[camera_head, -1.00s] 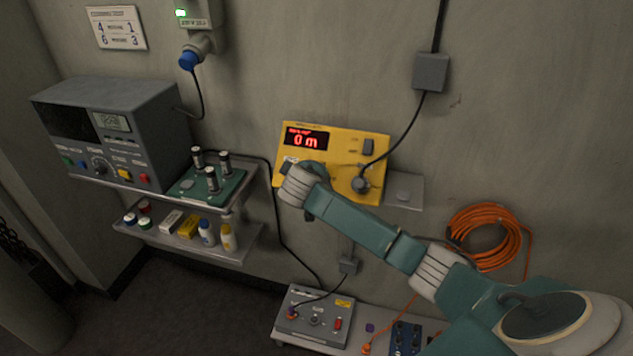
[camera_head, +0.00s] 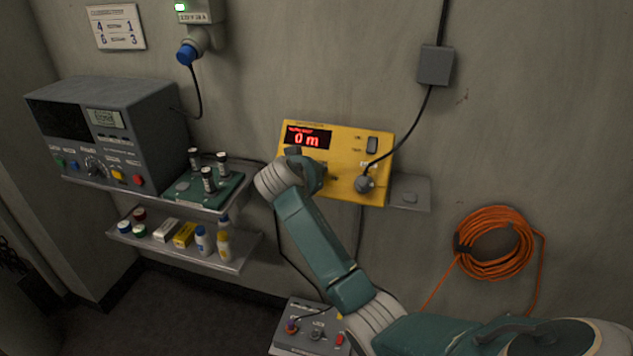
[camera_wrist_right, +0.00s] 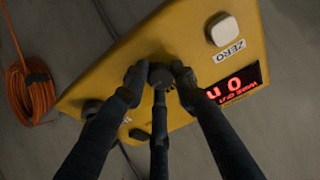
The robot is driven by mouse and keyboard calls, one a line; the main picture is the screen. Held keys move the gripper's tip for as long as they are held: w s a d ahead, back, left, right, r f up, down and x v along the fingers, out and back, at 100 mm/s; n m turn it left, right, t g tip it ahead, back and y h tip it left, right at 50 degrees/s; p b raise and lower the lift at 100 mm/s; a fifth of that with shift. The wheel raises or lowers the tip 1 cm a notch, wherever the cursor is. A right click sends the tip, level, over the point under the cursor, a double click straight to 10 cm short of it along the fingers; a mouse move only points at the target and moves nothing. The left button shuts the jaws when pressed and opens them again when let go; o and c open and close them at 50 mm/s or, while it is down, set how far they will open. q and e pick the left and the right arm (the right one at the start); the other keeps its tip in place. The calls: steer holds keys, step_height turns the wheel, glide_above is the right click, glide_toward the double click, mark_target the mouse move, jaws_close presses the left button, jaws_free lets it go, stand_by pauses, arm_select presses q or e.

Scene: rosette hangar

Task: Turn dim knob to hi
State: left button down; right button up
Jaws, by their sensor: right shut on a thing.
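In the right wrist view, the fingers of my right gripper (camera_wrist_right: 160,77) are shut around a dark round knob (camera_wrist_right: 160,73) on the yellow face. The knob's label and pointer are hidden, so I cannot tell its setting. A white button marked ZERO (camera_wrist_right: 222,30) is beside it. My left gripper is not in view.
A plug (camera_head: 365,183) with a black cable sits at the box's lower right. A small grey shelf (camera_head: 420,192) is right of the box. An orange cable coil (camera_head: 495,242) hangs farther right. A grey instrument (camera_head: 140,125) stands on the left shelf.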

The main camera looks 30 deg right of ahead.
steer(key=shift+w+r+m, duration=0.1)
steer(key=shift+r+m, duration=0.15)
steer(key=shift+m, duration=0.25)
steer(key=o, duration=1.1)
steer(key=shift+o, duration=0.2)
steer(key=shift+f, duration=0.1)
steer(key=shift+a, duration=0.15)
steer(key=v, duration=1.2)
steer(key=shift+w, duration=0.1)
